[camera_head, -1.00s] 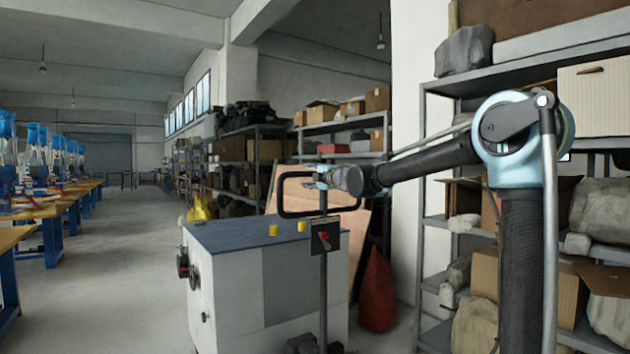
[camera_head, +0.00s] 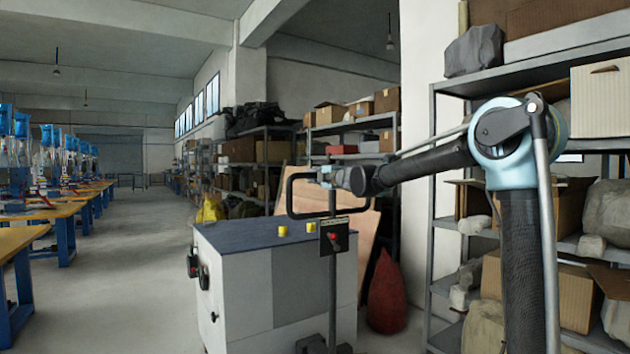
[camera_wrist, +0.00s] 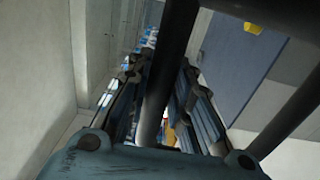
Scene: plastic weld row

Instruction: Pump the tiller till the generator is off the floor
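The tiller (camera_head: 333,270) is a dark upright post with a rectangular loop handle on top and a small box with a red lever below the loop. It stands in front of the generator (camera_head: 245,300), a grey-and-white cabinet with a dark blue top. My gripper (camera_head: 326,174) is at the upper part of the loop. In the wrist view, the dark handle bar (camera_wrist: 166,70) runs between my two fingers (camera_wrist: 160,85), which close on it near their tips. The generator's underside and the floor beneath it are outside the picture or hidden.
A red sack (camera_head: 387,295) stands behind the generator at right. Shelving (camera_head: 433,200) with boxes and wrapped bundles stands close beside my arm. Blue-legged workbenches (camera_head: 62,235) line the left. The aisle floor (camera_head: 130,270) between is clear.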

